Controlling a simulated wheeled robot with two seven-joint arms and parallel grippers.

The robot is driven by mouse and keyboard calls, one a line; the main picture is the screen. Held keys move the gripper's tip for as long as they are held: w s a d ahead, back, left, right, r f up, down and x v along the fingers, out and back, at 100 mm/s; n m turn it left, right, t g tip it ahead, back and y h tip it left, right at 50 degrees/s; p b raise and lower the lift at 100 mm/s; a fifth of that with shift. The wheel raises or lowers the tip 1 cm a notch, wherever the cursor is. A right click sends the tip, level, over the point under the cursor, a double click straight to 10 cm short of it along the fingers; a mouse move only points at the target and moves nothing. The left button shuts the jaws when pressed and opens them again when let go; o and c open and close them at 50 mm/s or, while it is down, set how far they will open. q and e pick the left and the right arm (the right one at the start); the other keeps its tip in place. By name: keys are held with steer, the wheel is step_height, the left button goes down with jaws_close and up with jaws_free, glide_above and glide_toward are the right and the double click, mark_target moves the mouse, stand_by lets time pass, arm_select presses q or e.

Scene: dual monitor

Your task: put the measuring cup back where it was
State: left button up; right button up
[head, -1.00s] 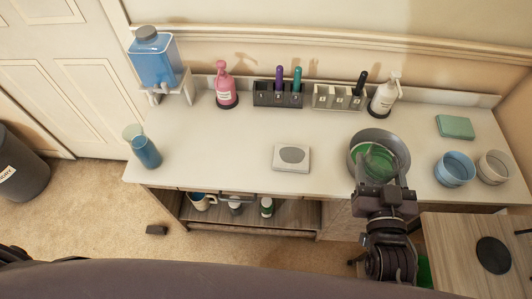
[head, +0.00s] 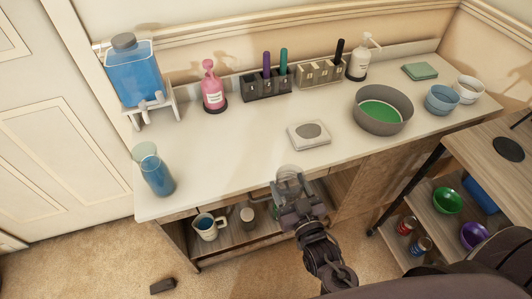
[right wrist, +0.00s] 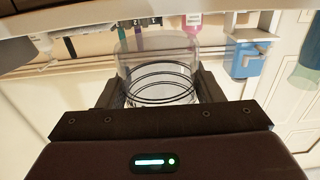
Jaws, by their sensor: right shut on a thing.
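The measuring cup (head: 289,172) is a clear, see-through vessel held in my right gripper (head: 289,186). In the right wrist view the cup (right wrist: 160,72) shows dark rings around its wall and sits between both fingers. It looks clear, with no coloured liquid that I can make out. In the head view the gripper and cup are by the counter's front edge, in front of the white scale (head: 309,135) and over the open shelf (head: 225,243). My left gripper is not in view.
On the shelf stand a mug with blue contents (head: 207,226) and a grey cup (head: 248,216); my gripper partly hides a third item. A grey pot with green contents (head: 383,110) stands right of the scale. A blue flask (head: 156,175) stands left; the counter between is clear.

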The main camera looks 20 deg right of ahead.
steer(key=w, duration=1.7)
steer(key=shift+w+a+r+p, duration=0.1)
steer(key=shift+a+r+p, duration=0.05)
steer(key=shift+a+p, duration=0.25)
steer(key=shift+w+f, duration=0.2)
steer(key=shift+s+f, duration=0.1)
steer(key=shift+f, duration=0.05)
steer(key=shift+f, duration=0.25)
steer(key=o, duration=1.1)
steer(key=shift+r, duration=0.1)
